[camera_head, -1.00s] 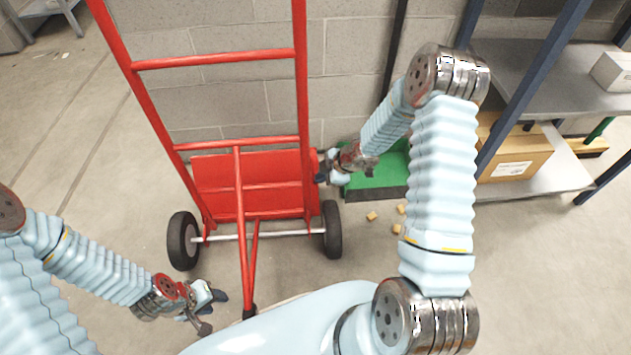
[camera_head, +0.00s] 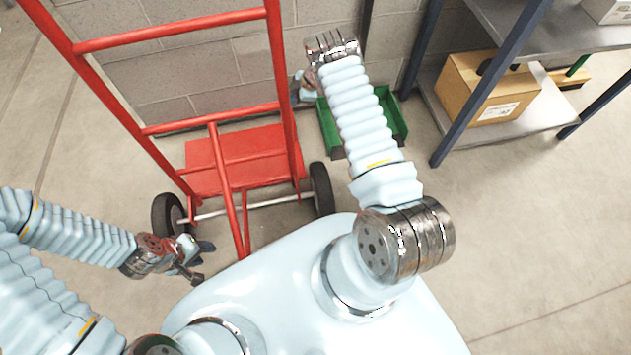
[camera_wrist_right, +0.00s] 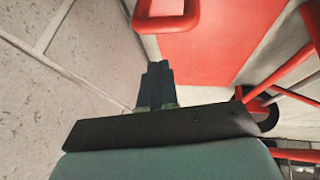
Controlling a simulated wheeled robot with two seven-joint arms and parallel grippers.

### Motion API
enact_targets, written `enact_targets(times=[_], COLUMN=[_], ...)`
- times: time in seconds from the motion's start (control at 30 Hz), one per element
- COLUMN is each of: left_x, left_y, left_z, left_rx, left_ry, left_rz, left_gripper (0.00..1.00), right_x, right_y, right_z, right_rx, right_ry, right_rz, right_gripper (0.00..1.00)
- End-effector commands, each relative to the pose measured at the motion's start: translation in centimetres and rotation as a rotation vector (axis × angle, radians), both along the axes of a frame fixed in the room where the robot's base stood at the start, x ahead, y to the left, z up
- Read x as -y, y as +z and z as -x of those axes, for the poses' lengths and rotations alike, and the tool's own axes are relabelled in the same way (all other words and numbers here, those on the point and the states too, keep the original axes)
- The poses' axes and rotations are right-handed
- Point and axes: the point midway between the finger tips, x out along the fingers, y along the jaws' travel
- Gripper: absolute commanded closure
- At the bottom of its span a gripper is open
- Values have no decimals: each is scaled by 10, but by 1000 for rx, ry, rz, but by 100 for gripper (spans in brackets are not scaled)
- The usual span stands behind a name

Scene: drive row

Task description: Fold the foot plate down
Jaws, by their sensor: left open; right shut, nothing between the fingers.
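The foot plate (camera_head: 232,150) is a flat red panel at the bottom of the red hand truck (camera_head: 207,125), behind its lower bars. Its exact tilt is hard to judge. A broad red surface, likely the plate (camera_wrist_right: 215,45), fills the upper middle of the right wrist view. My right gripper (camera_head: 299,90) is beyond the truck's right rail, above the plate, and partly hidden by my arm. In its wrist view the fingers (camera_wrist_right: 157,72) are shut and empty, apart from the red surface. My left gripper (camera_head: 203,263) is open and empty, left of the truck's lower end.
A block wall (camera_head: 185,70) stands close behind the truck. A green bin (camera_head: 393,118) sits right of it. A metal shelf (camera_head: 525,125) with a cardboard box (camera_head: 485,88) stands at the right. The floor at the lower right is clear.

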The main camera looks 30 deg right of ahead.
Motion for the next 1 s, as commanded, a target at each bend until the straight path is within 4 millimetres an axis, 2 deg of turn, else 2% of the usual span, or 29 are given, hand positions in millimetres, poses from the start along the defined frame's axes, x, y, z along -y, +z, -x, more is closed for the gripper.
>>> enact_targets(times=[0.03,0.3,0.53,1.0], left_x=[0,5,7,7], left_y=[-20,-53,-61,-61], left_z=[0,2,2,2], left_rx=[-1,-9,-12,-12], left_ry=[1,-8,-11,-11], left_rz=[1,13,16,17], left_gripper=[57,57,57,57], right_x=[2,8,10,10], right_y=[-18,-34,-38,-36], right_z=[-5,-23,-28,-29], right_rx=[-22,-42,-42,-41], right_ry=[6,-3,-5,-5], right_rz=[-3,-14,-16,-15], right_gripper=[100,100,100,100])
